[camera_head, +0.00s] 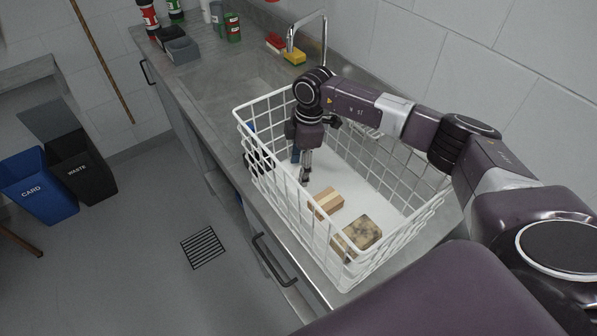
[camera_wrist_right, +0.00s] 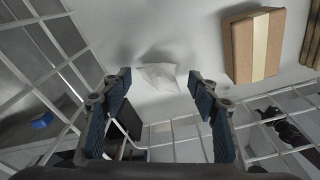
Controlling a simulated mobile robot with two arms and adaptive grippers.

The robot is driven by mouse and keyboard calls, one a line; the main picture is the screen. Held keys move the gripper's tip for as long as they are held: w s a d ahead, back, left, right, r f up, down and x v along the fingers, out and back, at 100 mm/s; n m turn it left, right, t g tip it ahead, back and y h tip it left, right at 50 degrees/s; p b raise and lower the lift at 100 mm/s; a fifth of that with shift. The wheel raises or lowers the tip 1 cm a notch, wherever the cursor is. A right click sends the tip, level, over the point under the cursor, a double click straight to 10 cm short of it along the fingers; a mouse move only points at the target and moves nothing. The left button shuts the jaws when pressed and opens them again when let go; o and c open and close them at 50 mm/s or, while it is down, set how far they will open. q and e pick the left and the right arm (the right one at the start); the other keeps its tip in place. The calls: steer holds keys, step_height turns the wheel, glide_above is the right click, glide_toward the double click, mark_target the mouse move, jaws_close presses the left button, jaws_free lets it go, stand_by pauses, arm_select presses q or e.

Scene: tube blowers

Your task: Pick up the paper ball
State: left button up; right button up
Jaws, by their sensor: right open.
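The paper ball (camera_wrist_right: 160,76) is a small white crumpled piece lying on the white floor of the wire basket in the right wrist view. I cannot make it out in the head view, where the gripper and the white floor hide it. My right gripper (camera_head: 305,170) reaches down into the white wire basket (camera_head: 262,172), fingers pointing at its floor. In the wrist view its two blue-padded fingers (camera_wrist_right: 158,88) are apart and empty, with the paper ball just beyond and between their tips. My left gripper is not in view.
A taped cardboard box (camera_head: 325,203) and a mottled block (camera_head: 357,235) lie in the near part of the basket; the box also shows in the wrist view (camera_wrist_right: 253,45). Basket walls surround the gripper.

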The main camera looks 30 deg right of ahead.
mark_target(299, 168)
steer(key=c, duration=0.9)
steer(key=shift+r, duration=0.15)
steer(key=shift+c, duration=0.2)
steer(key=shift+r+b, duration=0.3)
steer(key=shift+r, duration=0.35)
step_height(299, 168, up, 18)
steer(key=b, duration=0.4)
steer(key=shift+r, duration=0.25)
